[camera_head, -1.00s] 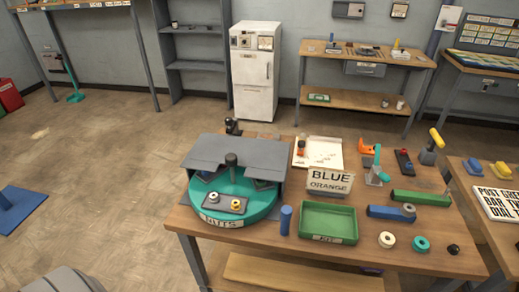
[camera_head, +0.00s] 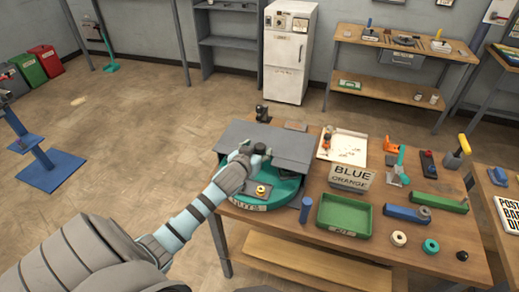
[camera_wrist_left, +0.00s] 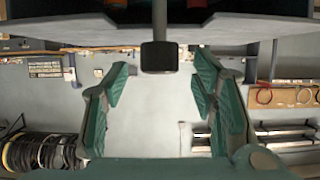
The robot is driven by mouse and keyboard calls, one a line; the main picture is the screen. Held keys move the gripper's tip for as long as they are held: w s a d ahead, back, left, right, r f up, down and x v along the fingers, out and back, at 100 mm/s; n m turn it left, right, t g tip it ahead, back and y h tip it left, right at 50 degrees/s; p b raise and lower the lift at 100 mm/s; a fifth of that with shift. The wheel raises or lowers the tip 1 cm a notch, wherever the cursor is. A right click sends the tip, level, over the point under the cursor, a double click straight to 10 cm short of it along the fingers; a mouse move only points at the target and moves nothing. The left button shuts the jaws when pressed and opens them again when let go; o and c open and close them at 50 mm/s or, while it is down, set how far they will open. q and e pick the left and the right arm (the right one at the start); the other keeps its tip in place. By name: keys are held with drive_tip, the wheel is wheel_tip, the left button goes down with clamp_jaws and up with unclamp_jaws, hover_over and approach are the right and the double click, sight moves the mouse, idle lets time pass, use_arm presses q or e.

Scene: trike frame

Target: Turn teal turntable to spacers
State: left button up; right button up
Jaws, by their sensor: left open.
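The teal turntable (camera_head: 284,192) sits at the left end of the wooden table, partly under a grey cover (camera_head: 290,143). Its front label reads NUTS, partly covered by my arm. A yellow nut (camera_head: 262,190) shows on its exposed front part. My left gripper (camera_head: 258,152) is at the dark knob at the front of the cover. In the left wrist view my left gripper (camera_wrist_left: 160,82) is open, with the dark knob (camera_wrist_left: 159,55) between and slightly beyond its fingers; contact cannot be told. No spacers label shows. My right gripper is out of view.
A blue cylinder (camera_head: 305,210) and a green tray (camera_head: 344,216) stand right of the turntable. Several tools and rings fill the table's right side. Open floor lies to the left.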

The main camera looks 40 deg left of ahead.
use_arm(q)
drive_tip(key=x, duration=0.3)
drive_tip(key=shift+w+a+f, duration=0.1)
drive_tip(key=shift+w+f, duration=0.1)
drive_tip(key=shift+w, duration=0.1)
drive_tip(key=shift+s, duration=0.1)
clamp_jaws()
